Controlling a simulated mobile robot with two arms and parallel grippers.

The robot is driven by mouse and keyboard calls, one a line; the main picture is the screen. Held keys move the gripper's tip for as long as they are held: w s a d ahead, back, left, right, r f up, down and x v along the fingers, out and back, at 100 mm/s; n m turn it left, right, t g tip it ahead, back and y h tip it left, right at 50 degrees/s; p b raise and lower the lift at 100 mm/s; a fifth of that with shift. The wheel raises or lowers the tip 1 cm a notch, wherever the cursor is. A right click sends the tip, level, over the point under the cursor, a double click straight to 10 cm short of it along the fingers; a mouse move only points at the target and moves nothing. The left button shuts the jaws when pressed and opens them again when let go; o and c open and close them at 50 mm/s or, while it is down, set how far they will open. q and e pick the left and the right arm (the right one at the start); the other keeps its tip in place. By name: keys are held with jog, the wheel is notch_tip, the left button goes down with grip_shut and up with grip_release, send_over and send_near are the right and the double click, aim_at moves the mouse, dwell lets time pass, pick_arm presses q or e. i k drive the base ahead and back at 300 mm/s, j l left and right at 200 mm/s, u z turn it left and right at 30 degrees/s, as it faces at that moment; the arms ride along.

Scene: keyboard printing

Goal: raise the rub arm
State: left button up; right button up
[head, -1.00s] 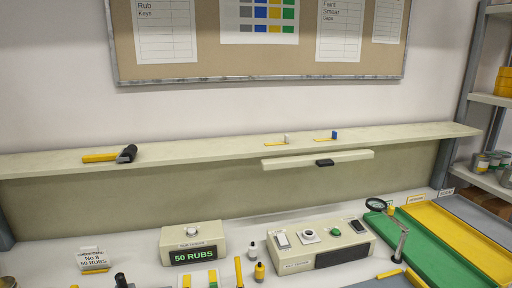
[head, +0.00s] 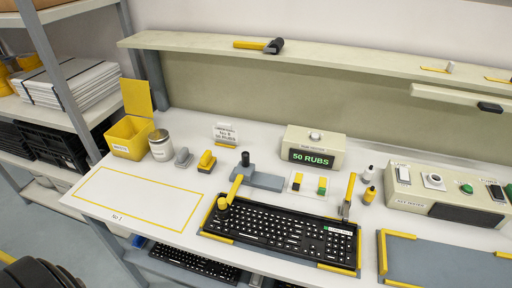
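What looks like the rub arm is a yellow bar (head: 236,188) on a grey base (head: 262,179) with a black upright knob (head: 246,159). The bar slants down to a yellow-and-dark tip (head: 222,203) over the left end of a black keyboard (head: 283,236). Whether the tip touches the keys I cannot tell. The keyboard lies in a yellow-cornered holder. A second yellow lever (head: 350,188) stands upright at its back right. Neither of my grippers is in view.
A counter (head: 300,138) reading "50 RUBS" stands behind. A yellow-outlined white area (head: 140,205), yellow bin (head: 128,140), jar (head: 161,146) and small stamps are left. Right are bottles (head: 369,194), a tester box (head: 440,195) and a grey tray (head: 440,255). A shelf (head: 330,55) runs above.

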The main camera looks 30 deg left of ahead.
aim_at(223, 207)
jog(key=u, duration=1.05)
